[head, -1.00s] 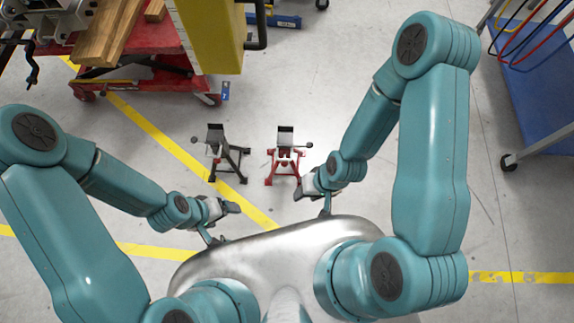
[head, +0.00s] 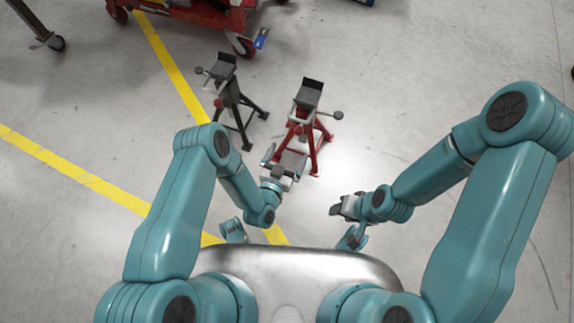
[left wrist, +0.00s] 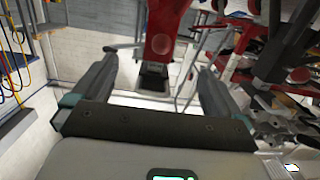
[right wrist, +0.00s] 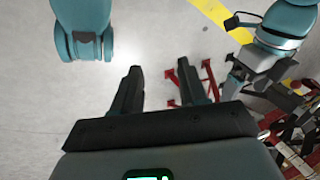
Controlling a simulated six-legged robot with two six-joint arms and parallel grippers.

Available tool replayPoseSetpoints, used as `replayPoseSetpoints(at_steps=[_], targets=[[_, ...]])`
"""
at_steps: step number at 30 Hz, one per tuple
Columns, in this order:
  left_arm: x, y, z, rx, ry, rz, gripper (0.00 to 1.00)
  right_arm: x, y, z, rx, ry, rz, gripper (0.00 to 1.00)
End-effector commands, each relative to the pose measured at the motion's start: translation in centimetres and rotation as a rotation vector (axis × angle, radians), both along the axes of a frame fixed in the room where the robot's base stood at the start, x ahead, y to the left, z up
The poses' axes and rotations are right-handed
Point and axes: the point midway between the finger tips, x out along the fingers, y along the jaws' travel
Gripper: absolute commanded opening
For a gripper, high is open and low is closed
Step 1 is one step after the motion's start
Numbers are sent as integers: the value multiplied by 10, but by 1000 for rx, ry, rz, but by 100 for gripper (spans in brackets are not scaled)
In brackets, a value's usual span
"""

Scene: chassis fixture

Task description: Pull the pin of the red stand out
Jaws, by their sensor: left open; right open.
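The red stand (head: 303,130) stands upright on the floor ahead of me, with a dark V-shaped top (head: 309,92) and a side bar ending in a round dark knob (head: 338,115). I cannot make out its pin for sure. My left gripper (head: 286,158) is open at the near side of the red stand. In the left wrist view the red stand (left wrist: 165,28) shows upside down between and beyond the open fingers (left wrist: 155,80). My right gripper (head: 338,208) is open and empty, nearer my body. The right wrist view shows red legs (right wrist: 184,80) beyond its fingers (right wrist: 158,80).
A black stand (head: 236,105) with a red knob (head: 218,103) stands close on the left of the red one. A red wheeled cart (head: 205,14) is at the back. Yellow lines (head: 70,174) mark the floor.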

Motion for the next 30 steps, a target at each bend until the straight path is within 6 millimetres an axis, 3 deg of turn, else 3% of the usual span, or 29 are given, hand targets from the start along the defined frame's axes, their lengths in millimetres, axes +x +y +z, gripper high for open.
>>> replayPoseSetpoints(at_steps=[5,15,20,27,28,30], targets=[[20,-3,-6,2,-27,2,100,5,-1,-14,-3,-18,-2,43],[83,-23,-14,-1,-23,3,100,29,-6,-46,-20,-97,-13,43],[94,-28,-13,0,-19,3,100,34,-7,-50,-22,-115,-15,43],[94,-30,-12,-1,-17,3,100,35,-7,-49,-23,-116,-16,43],[94,-30,-12,-1,-17,3,97,35,-7,-49,-23,-116,-16,43],[94,-30,-12,-1,-17,3,74,35,-7,-49,-23,-116,-16,43]])
